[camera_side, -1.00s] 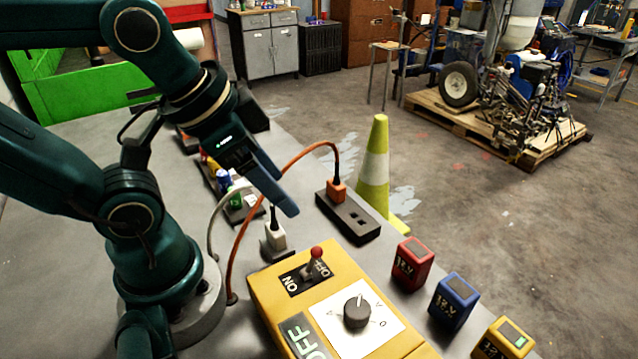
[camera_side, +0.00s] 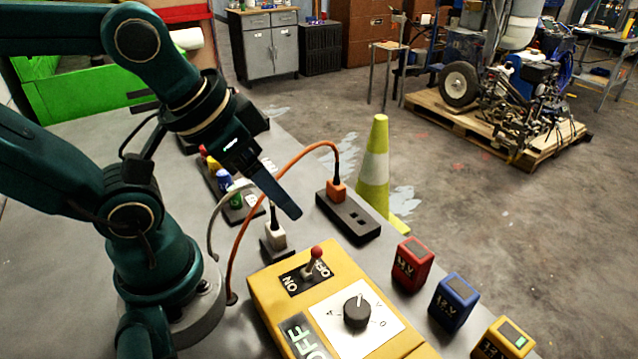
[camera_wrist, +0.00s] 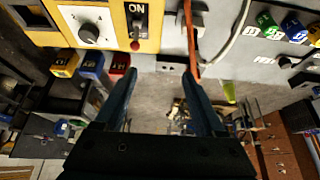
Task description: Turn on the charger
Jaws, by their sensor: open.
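The charger (camera_side: 262,287) is a yellow box on the grey bench, with a toggle switch (camera_side: 314,263) marked ON and OFF. The switch lever has a red ball tip and leans toward the OFF side. A black dial (camera_side: 357,310) on a white plate and a green-lettered OFF display (camera_side: 303,337) are on the same face. My gripper (camera_side: 288,207) hangs above and behind the charger, apart from the switch. In the wrist view my gripper (camera_wrist: 160,76) has its two fingers spread with nothing between them, and the red-tipped switch (camera_wrist: 135,43) shows beyond them.
A white plug (camera_side: 275,236) and a black power strip (camera_side: 345,220) with an orange plug and cable (camera_side: 300,153) stand near my fingers. Red (camera_side: 412,264), blue (camera_side: 454,301) and yellow (camera_side: 503,340) batteries stand right of the charger. A yellow cone (camera_side: 375,170) stands behind.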

